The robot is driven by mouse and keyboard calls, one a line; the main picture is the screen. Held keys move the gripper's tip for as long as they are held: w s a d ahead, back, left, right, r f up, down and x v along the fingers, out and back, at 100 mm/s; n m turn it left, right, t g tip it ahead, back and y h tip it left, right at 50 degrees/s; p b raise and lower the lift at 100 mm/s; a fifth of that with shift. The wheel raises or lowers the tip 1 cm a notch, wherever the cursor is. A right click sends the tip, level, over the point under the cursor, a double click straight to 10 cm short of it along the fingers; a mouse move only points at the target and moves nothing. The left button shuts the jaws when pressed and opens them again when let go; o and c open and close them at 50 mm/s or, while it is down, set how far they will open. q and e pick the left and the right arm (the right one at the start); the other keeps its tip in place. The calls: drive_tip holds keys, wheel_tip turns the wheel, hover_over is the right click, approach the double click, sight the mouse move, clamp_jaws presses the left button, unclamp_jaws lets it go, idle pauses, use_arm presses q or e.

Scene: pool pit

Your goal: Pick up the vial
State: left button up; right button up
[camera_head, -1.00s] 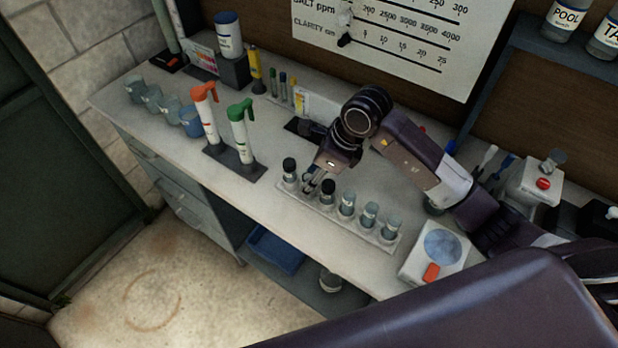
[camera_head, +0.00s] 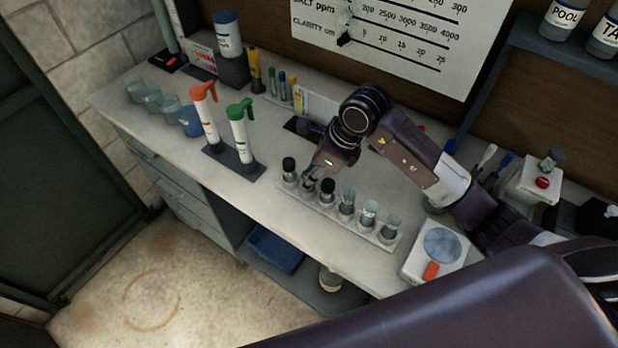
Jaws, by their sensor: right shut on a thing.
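A pale rack (camera_head: 336,218) near the counter's front edge holds a row of small glass vials. A black-capped vial (camera_head: 289,172) stands at its left end and another black-capped vial (camera_head: 327,192) stands further right. Several vials without black caps follow, such as one vial (camera_head: 369,214). My right gripper (camera_head: 310,185) reaches down between the two black-capped vials. It is shut on a vial there, mostly hidden by the fingers, at the level of the rack. My left gripper is not in view.
Orange-topped (camera_head: 206,118) and green-topped (camera_head: 242,132) tubes stand in a dark holder left of the rack. Several cups (camera_head: 160,104) stand at the back left. A white device with a round blue-grey top (camera_head: 440,246) sits close to the rack's right end.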

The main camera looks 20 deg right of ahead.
wheel_tip(320, 180, up, 20)
drive_tip(key=b, duration=0.4)
drive_tip(key=shift+f, duration=0.2)
